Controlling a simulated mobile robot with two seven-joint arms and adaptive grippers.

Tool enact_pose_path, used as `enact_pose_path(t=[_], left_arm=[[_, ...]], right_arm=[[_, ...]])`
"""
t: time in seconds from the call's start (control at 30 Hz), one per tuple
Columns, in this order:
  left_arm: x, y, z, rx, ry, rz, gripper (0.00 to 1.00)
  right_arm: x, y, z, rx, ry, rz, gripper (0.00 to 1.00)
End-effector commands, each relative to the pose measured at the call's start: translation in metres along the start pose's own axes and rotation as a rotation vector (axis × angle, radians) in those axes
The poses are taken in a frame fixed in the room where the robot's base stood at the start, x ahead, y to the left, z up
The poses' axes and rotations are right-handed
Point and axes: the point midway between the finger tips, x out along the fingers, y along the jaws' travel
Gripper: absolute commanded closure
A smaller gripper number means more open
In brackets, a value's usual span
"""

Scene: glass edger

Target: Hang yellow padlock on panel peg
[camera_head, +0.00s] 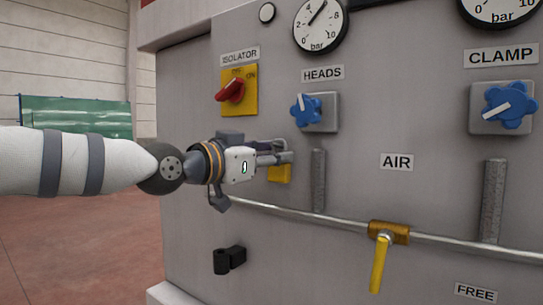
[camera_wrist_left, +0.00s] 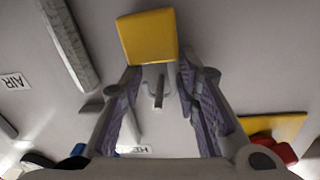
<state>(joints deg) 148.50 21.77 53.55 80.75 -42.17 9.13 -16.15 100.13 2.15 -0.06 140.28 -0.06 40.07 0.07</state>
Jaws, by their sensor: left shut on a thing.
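The yellow padlock (camera_head: 280,173) is at the fingertips of my left gripper (camera_head: 284,152), in front of the grey panel (camera_head: 400,120) and below the HEADS knob. In the left wrist view, the padlock's yellow body (camera_wrist_left: 148,37) sits at the fingertips of my left gripper (camera_wrist_left: 160,75), which is shut on it. A small grey metal piece (camera_wrist_left: 158,92) shows between the fingers; I cannot tell if it is the shackle or a peg. A black fitting (camera_head: 229,260) juts from the panel's lower left; I cannot tell if it is the peg. My right gripper is not in view.
A red isolator switch (camera_head: 231,90) and blue knobs (camera_head: 306,109) (camera_head: 510,105) stick out of the panel. A pipe (camera_head: 335,222) with a yellow-handled valve (camera_head: 380,262) runs below the gripper. A vertical grey strip (camera_head: 318,180) is just right of the padlock.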

Motion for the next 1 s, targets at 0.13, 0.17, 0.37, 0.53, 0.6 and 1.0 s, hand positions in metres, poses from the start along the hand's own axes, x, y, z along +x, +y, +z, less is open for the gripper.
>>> enact_pose_path(t=[0.13, 0.17, 0.37, 0.53, 0.6, 1.0], left_arm=[[0.000, 0.000, 0.000, 0.000, 0.001, 0.000, 1.00], [0.000, 0.000, 0.000, 0.000, 0.001, 0.000, 1.00], [0.000, 0.000, 0.000, 0.000, 0.001, 0.000, 0.57], [0.000, 0.000, 0.000, 0.000, 0.000, 0.000, 0.47], [0.000, 0.000, 0.000, 0.000, 0.000, 0.000, 0.47], [-0.065, -0.001, -0.002, 0.000, 0.003, -0.001, 0.47]], right_arm=[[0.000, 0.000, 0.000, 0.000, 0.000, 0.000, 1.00], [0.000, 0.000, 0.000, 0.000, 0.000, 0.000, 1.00], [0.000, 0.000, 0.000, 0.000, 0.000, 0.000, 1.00], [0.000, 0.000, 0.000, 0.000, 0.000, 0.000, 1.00], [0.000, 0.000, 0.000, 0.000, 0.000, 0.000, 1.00], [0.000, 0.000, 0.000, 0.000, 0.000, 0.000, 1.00]])
